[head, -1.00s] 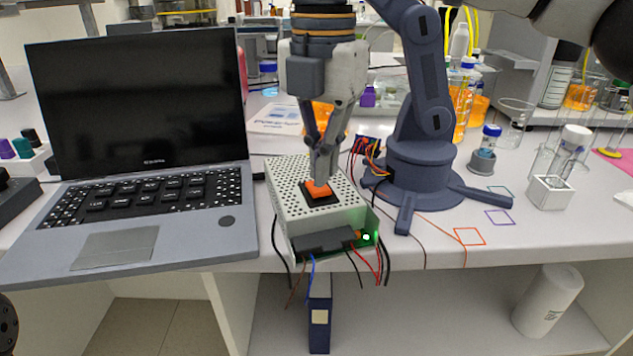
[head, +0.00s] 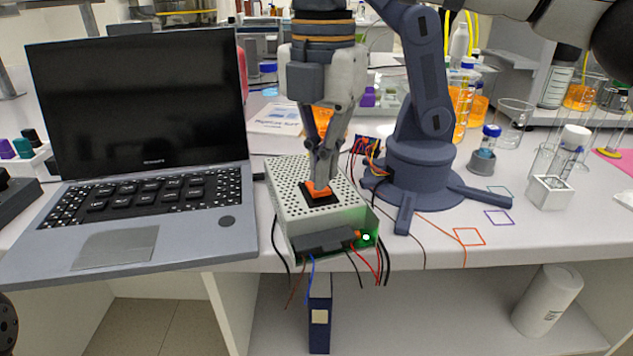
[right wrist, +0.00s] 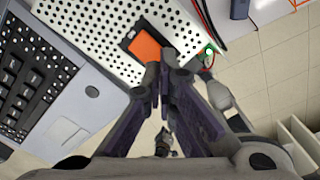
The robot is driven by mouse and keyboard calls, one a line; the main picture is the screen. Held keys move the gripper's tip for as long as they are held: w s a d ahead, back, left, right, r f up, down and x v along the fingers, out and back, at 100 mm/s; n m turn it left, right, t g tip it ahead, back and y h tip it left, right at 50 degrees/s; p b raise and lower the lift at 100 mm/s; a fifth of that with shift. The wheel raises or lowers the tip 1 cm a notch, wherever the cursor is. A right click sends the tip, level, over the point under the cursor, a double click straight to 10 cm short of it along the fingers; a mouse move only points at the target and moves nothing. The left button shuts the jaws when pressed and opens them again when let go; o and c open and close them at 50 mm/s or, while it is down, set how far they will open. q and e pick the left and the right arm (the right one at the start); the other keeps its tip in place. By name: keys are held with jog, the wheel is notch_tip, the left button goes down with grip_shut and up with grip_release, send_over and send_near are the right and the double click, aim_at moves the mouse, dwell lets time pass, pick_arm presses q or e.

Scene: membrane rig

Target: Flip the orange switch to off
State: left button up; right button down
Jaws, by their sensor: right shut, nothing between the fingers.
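The orange switch (head: 319,190) sits in a black frame on top of a perforated white power supply box (head: 284,187). In the right wrist view the orange switch (right wrist: 145,46) shows just beyond the fingertips. A green light (head: 366,237) glows on the box's front. My right gripper (head: 321,180) is shut and empty, pointing down, its fingertips at the switch and hiding part of it. In the right wrist view the tips (right wrist: 162,72) lie at the near edge of the switch. Whether they press on it I cannot tell. My left gripper is not in view.
An open laptop (head: 140,240) stands close to the left of the box. A dark blue robot arm (head: 420,160) stands to the right, with loose wires between. Wires hang over the table's front edge. Glassware, including a beaker (head: 513,120), stands farther right.

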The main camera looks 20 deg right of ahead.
aim_at(322, 192)
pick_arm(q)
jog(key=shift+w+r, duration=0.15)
pick_arm(e)
jog(key=shift+f, duration=0.95)
jog(key=shift+s+r+p, duration=0.1)
jog(key=shift+r+p, duration=1.5)
jog(key=shift+r, duration=2)
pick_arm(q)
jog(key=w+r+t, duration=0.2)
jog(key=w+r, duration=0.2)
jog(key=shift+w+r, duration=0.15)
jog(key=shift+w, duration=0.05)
pick_arm(e)
jog(key=shift+f, duration=0.1)
